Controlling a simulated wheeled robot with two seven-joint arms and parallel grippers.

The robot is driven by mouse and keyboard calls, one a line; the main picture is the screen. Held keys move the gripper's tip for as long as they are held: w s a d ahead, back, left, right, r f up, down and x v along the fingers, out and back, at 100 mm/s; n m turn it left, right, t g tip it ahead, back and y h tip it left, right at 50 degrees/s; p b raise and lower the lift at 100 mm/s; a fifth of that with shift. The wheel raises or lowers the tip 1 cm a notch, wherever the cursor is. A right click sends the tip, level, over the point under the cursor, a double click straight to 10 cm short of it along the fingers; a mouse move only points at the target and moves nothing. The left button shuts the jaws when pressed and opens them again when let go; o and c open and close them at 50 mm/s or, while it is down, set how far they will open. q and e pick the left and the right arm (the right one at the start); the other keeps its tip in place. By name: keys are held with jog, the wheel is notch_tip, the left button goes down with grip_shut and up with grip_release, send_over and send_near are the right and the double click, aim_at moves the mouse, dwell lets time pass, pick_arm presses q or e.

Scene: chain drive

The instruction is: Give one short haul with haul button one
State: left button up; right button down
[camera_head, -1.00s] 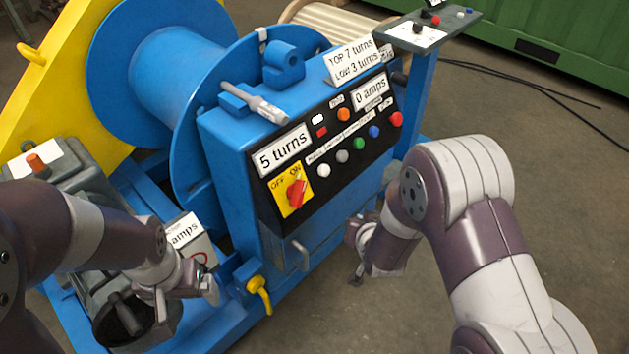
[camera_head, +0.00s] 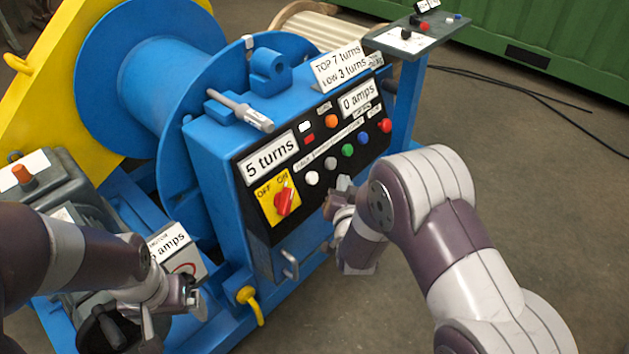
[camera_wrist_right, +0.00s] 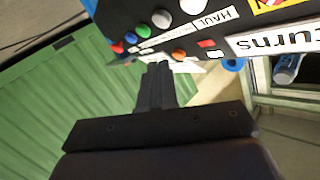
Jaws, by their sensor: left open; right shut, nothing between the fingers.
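The black control panel (camera_head: 330,225) is on the front of the blue winch housing. Its row of round buttons starts with a white button (camera_head: 312,178), then a grey button (camera_head: 331,162), then green, blue and red. In the right wrist view a HAUL label (camera_wrist_right: 213,19) is by the white button (camera_wrist_right: 192,5), and the grey button (camera_wrist_right: 161,18) is beside it. My right gripper (camera_head: 346,184) is shut and empty, close in front of the panel below these buttons; its fingers (camera_wrist_right: 158,68) point towards the panel, and contact cannot be told. My left gripper (camera_head: 196,300) is open at the lower left.
A turns display reads 5 turns (camera_head: 270,158); an amps display reads 0 amps (camera_head: 358,99). A sign (camera_head: 338,65) reads top 7, low 3 turns.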

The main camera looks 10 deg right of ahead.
aim_at(312, 178)
jog(key=w+a+f+b, duration=0.2)
jog(key=w+a, duration=0.1)
jog(key=w, duration=0.1)
jog(key=shift+w+a+f+b, duration=0.2)
jog(key=shift+f+b, duration=0.15)
jog(key=shift+f, duration=0.05)
dwell(1.8)
jog(key=shift+w+a+f, duration=0.2)
jog(key=shift+w+a, duration=0.05)
jog(key=shift+w, duration=0.05)
